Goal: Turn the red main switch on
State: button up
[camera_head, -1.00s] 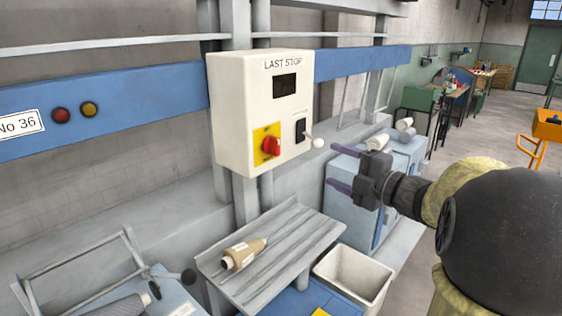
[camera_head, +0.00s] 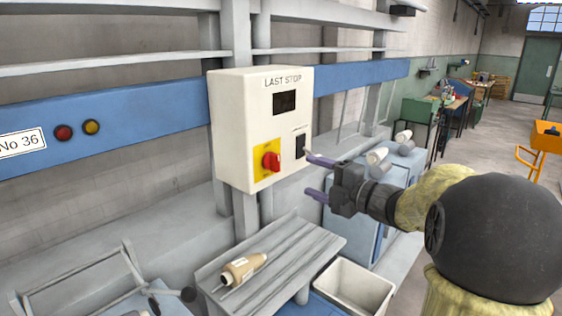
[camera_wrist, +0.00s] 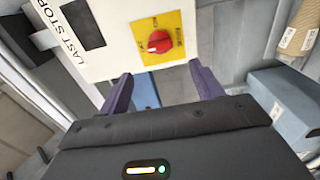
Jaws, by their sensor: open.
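The red main switch (camera_head: 271,162) is a rotary knob on a yellow plate (camera_head: 261,174), low on the front of a white control box (camera_head: 233,120) labelled LAST STOP. In the wrist view the red knob (camera_wrist: 159,42) shows on its yellow plate, beyond and between my fingers. My gripper (camera_head: 313,177) is open and empty, to the right of the box in the head view. Its upper fingertip is close to a black switch (camera_head: 300,147) on the box and partly hides the lever there. I cannot tell whether they touch.
Below the box is a grey shelf (camera_head: 275,262) with a bobbin (camera_head: 243,268) on it. A white bin (camera_head: 354,290) stands to its right. A blue-grey cabinet (camera_head: 371,232) is behind my gripper. A blue beam (camera_head: 110,127) runs behind the box.

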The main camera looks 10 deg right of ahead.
aim_at(279, 165)
jog(key=p+x, duration=0.2)
jog(key=x, duration=0.9)
jog(key=shift+p, duration=0.4)
jog(key=shift+c, duration=0.4)
jog(key=c, duration=0.9)
